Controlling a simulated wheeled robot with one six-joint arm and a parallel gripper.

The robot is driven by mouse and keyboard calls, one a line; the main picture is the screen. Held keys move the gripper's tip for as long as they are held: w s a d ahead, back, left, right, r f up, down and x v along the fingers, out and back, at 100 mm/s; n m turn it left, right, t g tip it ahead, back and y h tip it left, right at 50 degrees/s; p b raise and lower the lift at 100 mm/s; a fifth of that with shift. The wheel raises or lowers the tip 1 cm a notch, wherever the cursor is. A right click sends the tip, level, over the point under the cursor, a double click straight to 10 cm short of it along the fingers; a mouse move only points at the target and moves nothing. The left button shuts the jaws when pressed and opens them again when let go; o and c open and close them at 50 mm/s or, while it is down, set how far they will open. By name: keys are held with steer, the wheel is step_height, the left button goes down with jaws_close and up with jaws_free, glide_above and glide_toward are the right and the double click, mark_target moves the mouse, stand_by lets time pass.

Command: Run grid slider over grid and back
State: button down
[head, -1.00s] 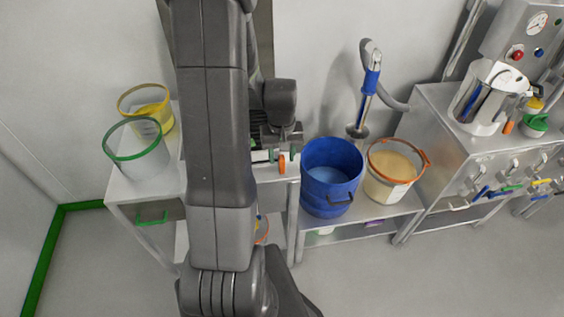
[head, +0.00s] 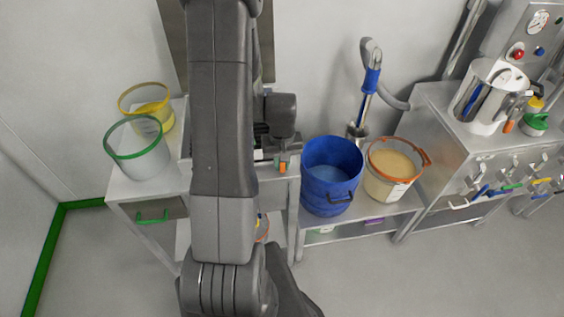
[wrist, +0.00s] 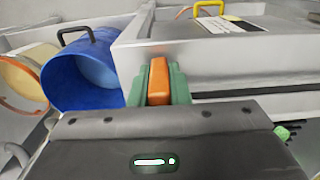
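My gripper (wrist: 160,88) has green fingers close on both sides of a small orange handle (wrist: 158,80), seemingly that of the grid slider, and looks shut on it. In the head view the orange handle (head: 283,168) shows at the front right corner of the left steel table, under my gripper (head: 282,159). The slider's body cannot be made out. The grid itself is mostly hidden behind my arm; a metal frame wall (wrist: 128,60) and a dark slot show beyond the fingers in the wrist view.
A blue bucket (head: 328,190) stands just right of the handle, with a cream-filled tub (head: 385,187) beside it. A clear green-rimmed tub (head: 140,160) and a yellow-rimmed tub (head: 160,112) stand on the table (head: 118,190) at left. A steel cabinet (head: 440,130) is at right.

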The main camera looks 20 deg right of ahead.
steer(key=shift+w+a+b, duration=0.3)
steer(key=shift+w+a, duration=0.25)
steer(key=shift+a, duration=1.7)
steer(key=shift+w+a+b, duration=0.35)
steer(key=shift+w+a, duration=0.25)
steer(key=shift+a, duration=1.7)
steer(key=shift+w+a+b, duration=0.3)
steer(key=shift+w+a, duration=0.25)
steer(key=shift+a, duration=1.85)
steer(key=shift+w+a+b, duration=0.15)
steer(key=shift+w+a, duration=0.35)
steer(key=shift+a, duration=1.4)
steer(key=shift+w+a+b, duration=0.15)
steer(key=shift+w+a, duration=0.3)
steer(key=shift+a, duration=1.5)
steer(key=shift+w+a+b, duration=0.15)
steer(key=shift+w+a, duration=0.35)
steer(key=shift+a, duration=1.4)
steer(key=shift+d, duration=0.15)
steer(key=shift+s+d+r+b, duration=0.15)
steer(key=shift+s+d, duration=0.4)
steer(key=shift+d, duration=1.7)
steer(key=shift+s+d+f+b, duration=0.1)
steer(key=shift+s+d+b, duration=0.3)
steer(key=shift+d, duration=1.85)
steer(key=shift+s+d+r+b, duration=0.1)
steer(key=shift+s+d, duration=0.55)
steer(key=shift+d, duration=1.6)
